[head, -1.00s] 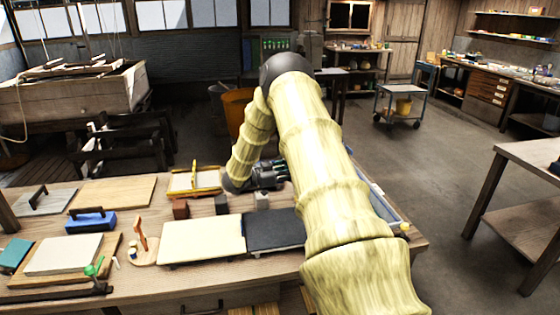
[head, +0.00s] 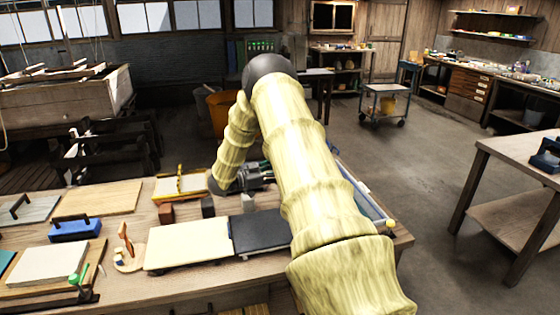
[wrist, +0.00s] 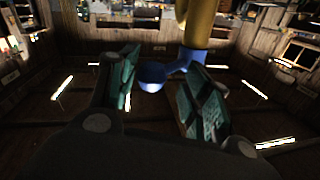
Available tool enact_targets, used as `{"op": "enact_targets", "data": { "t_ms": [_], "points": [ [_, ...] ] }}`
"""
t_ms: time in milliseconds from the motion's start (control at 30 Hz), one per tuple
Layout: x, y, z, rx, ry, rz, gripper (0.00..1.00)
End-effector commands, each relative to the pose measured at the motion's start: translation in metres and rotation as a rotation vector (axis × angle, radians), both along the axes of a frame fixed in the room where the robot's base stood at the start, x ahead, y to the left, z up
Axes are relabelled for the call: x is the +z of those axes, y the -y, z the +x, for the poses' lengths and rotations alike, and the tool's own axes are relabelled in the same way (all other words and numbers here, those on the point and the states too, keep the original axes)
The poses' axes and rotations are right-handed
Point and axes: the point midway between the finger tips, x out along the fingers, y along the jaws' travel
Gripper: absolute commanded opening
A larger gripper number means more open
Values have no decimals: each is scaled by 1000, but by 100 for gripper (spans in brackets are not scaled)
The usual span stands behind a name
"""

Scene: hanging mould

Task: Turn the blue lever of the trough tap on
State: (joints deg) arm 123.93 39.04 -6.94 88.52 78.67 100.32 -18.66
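My gripper (wrist: 160,78) is open in the wrist view, with a green pad on each finger. A blue lever (wrist: 178,68) with a rounded blue end lies between the fingers, against a brass-yellow pipe (wrist: 200,25). I see gaps beside the rounded end and cannot tell whether a finger touches the lever. In the head view my gripper (head: 262,172) is low over the workbench, partly behind my arm. The lever and its pipe do not show there. A shallow trough-like tray (head: 360,193) is partly hidden behind my arm.
The workbench (head: 190,280) holds a yellow-framed mould (head: 180,184), small dark blocks, a cream board (head: 188,245) and a black board (head: 260,231). A wooden table (head: 520,155) stands at the right. The floor between them is clear.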

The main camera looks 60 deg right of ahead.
Motion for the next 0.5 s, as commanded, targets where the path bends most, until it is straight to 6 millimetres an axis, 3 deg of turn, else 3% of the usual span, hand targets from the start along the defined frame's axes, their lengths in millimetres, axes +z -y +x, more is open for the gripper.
{"op": "enact_targets", "data": {
  "t_ms": [167,500],
  "points": [
    [-1,-8,6,1,-1,0,49],
    [-1,-58,37,2,-1,-2,49]
  ]
}}
